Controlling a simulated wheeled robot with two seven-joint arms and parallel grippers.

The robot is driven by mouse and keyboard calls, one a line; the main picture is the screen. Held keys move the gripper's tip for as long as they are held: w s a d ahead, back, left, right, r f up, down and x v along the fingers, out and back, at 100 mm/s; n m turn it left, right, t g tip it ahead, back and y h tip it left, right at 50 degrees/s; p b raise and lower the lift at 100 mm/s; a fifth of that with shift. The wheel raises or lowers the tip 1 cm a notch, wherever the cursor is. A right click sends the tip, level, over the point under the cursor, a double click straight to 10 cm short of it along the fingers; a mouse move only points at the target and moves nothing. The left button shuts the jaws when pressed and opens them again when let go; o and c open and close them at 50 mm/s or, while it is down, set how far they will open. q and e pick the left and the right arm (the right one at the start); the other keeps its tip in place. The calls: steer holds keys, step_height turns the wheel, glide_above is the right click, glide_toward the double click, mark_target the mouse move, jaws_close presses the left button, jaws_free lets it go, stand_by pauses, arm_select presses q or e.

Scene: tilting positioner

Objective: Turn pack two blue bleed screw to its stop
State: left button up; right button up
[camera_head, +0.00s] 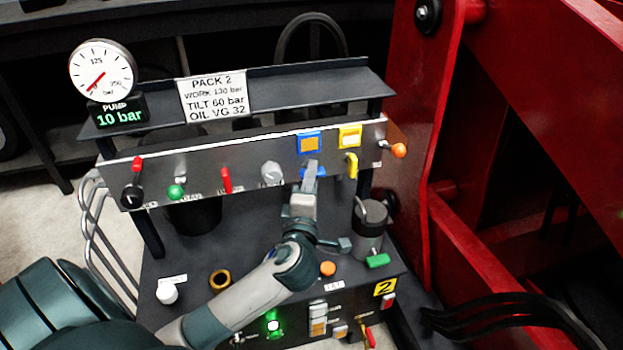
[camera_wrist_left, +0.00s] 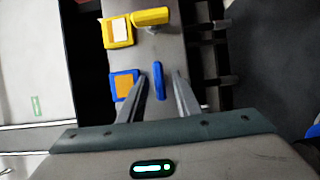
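The pack two blue bleed screw (camera_wrist_left: 158,80) is a blue flat handle on the grey valve panel, below the yellow handle in the left wrist view. In the head view only bits of its blue (camera_head: 322,172) show beside my fingers. My left gripper (camera_wrist_left: 160,76) is open, one finger on each side of the blue handle, with a gap visible on both sides. In the head view the left gripper (camera_head: 310,170) reaches up to the panel from below. Whether the fingertips touch the handle is not clear. My right gripper is not in view.
A yellow handle (camera_head: 351,166) sits close to the right of the blue screw, and a silver knob (camera_head: 271,174) to the left. Further along are a red lever (camera_head: 226,180) and an orange knob (camera_head: 399,150). A gauge (camera_head: 103,70) and pack 2 sign (camera_head: 212,97) stand above.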

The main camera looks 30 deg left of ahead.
arm_select(q)
jaws_close()
